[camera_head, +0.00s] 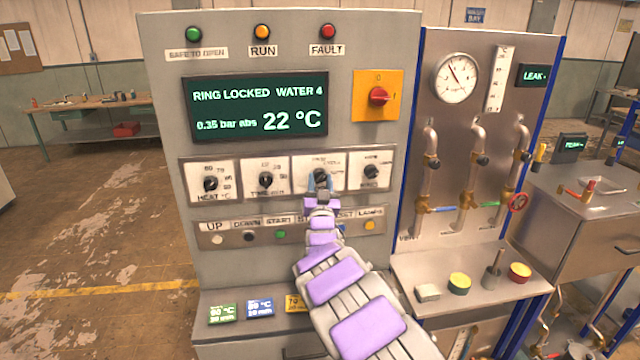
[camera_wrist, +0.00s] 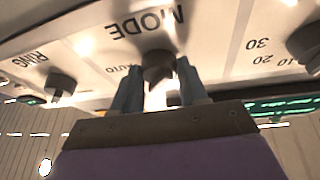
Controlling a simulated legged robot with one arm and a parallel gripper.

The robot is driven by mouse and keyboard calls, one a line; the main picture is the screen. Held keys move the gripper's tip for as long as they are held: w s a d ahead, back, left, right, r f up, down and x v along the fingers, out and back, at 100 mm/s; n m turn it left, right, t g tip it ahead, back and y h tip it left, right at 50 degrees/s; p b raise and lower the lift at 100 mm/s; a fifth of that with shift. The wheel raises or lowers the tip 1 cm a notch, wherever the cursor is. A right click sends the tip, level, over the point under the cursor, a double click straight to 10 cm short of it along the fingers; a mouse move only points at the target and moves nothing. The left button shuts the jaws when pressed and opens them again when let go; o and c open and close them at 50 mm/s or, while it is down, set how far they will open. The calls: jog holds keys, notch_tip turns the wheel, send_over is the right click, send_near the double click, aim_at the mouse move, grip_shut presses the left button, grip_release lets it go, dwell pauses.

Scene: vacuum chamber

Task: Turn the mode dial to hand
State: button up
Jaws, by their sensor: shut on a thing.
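The mode dial (camera_head: 320,174) is a small black knob on a pale plate, third from the left in the row of dials on the grey control cabinet. In the wrist view the mode dial (camera_wrist: 158,66) sits below the upside-down word MODE, with AUTO printed to its left. My gripper (camera_head: 320,184) reaches up to it from below, its fingers on either side of the knob and shut on it. The gripper also shows in the wrist view (camera_wrist: 159,84). A HAND mark is not readable, and the dial's pointer direction is unclear.
The ring dial (camera_head: 371,171) is close on the right, the time dial (camera_head: 265,180) on the left, and the heat dial (camera_head: 210,184) farther left. A button row (camera_head: 250,235) runs beneath my arm. The red main switch (camera_head: 378,96) is above right. A pipe panel (camera_head: 480,130) stands to the right.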

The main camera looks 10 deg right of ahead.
jog(key=c, duration=0.4)
jog(key=shift+n+y, duration=0.4)
jog(key=shift+n, duration=0.2)
jog(key=n+y, duration=0.1)
jog(key=n, duration=0.1)
jog(key=n+y+b, duration=0.1)
jog(key=n, duration=0.2)
jog(key=shift+d+y, duration=0.2)
jog(key=shift+y, duration=0.2)
jog(key=shift+d+n+y+b, duration=0.1)
jog(key=shift+n+y+b, duration=0.15)
jog(key=shift+n+y, duration=0.6)
jog(key=shift+n+y+b, duration=0.2)
jog(key=shift+n+y, duration=0.1)
jog(key=shift+n, duration=1.2)
jog(key=shift+d+n+y+b, duration=0.1)
jog(key=shift+n+y+b, duration=0.15)
jog(key=shift+n+y, duration=0.6)
jog(key=shift+a+r+n+g, duration=0.1)
jog(key=shift+n+g, duration=0.2)
jog(key=shift+n, duration=0.3)
jog(key=o, duration=1)
jog(key=shift+o, duration=0.2)
